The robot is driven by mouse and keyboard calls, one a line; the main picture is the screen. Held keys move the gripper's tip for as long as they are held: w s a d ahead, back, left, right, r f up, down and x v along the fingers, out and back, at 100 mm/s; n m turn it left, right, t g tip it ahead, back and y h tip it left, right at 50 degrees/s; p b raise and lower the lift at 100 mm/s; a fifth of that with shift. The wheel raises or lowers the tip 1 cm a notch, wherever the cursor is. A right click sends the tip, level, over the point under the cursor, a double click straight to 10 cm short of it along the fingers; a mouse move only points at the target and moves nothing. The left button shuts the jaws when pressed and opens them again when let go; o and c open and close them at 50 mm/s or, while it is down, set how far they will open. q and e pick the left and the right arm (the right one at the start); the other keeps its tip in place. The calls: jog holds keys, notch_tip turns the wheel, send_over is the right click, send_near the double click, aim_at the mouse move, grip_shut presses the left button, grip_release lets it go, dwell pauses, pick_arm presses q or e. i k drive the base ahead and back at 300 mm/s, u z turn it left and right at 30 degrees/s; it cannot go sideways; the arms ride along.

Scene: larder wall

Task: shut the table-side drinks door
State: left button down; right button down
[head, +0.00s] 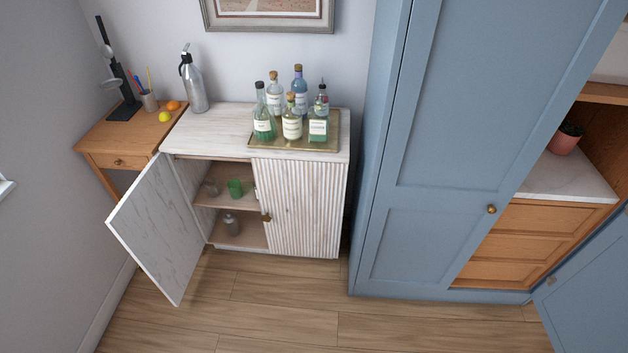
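The white drinks cabinet (185,142) stands against the back wall, with a fluted front. Its left door (155,230), on the side of the small wooden table (118,135), stands wide open and swings out toward the front left. I see the door's pale, streaked inner face. The right door (298,208) is shut, with a small brass knob (266,217) at its left edge. Inside the open half, a green cup (235,188) and a glass stand on the shelf, and a bottle (231,223) stands below. Neither gripper is in view.
A tray (262,143) of several bottles and a steel siphon (194,84) stand on the cabinet top. A tall blue cupboard (430,150) stands at the right, with one blue door (590,290) open. The wooden floor (260,310) in front is clear.

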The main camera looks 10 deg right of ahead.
aim_at(154, 222)
jog(key=z, duration=0.05)
jog(key=k, duration=0.6)
jog(key=u, duration=0.4)
jog(key=i, duration=0.8)
jog(key=u, duration=0.35)
